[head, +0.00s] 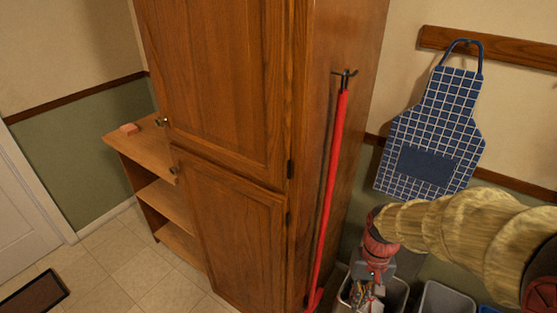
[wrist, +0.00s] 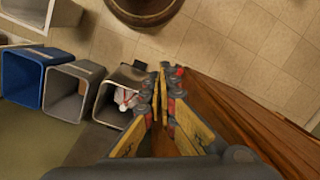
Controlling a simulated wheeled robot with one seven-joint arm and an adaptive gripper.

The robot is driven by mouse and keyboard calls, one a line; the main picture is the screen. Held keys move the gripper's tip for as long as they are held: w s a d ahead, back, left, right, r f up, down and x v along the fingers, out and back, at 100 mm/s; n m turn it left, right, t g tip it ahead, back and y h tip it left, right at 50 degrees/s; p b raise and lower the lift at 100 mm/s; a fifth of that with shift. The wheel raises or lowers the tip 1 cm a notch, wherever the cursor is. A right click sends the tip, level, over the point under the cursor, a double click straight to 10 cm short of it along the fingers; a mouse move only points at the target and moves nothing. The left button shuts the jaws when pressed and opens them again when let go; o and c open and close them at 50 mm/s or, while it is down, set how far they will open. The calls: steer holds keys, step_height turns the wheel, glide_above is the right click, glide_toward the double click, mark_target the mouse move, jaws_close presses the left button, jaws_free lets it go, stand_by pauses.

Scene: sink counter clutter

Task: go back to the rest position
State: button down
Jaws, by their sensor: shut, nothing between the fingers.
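My gripper (wrist: 160,95) shows in the wrist view with its two yellow-sided fingers together at the tips and nothing between them. It points down toward the tiled floor, beside a brown wooden surface (wrist: 245,115) on the right. In the head view my arm reaches in from the right edge, and the gripper end hangs low beside the tall wooden cabinet (head: 235,140). The fingertips are hard to make out in that view.
Grey bins (wrist: 73,92) and a blue bin (wrist: 22,78) stand on the floor near my gripper; one bin (wrist: 108,112) holds litter. A red-handled tool (head: 328,195) hangs on the cabinet side. A checked apron (head: 433,125) hangs on the wall.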

steer(key=s+r+t, duration=0.3)
steer(key=s+r, duration=0.1)
steer(key=r, duration=0.5)
steer(key=s+a+r+n+t, duration=0.1)
steer(key=s+r+t, duration=0.3)
steer(key=r, duration=0.6)
steer(key=shift+s+a+n+h, duration=0.2)
steer(key=shift+n+h, duration=0.1)
steer(key=shift+h, duration=0.1)
steer(key=shift+w, duration=0.1)
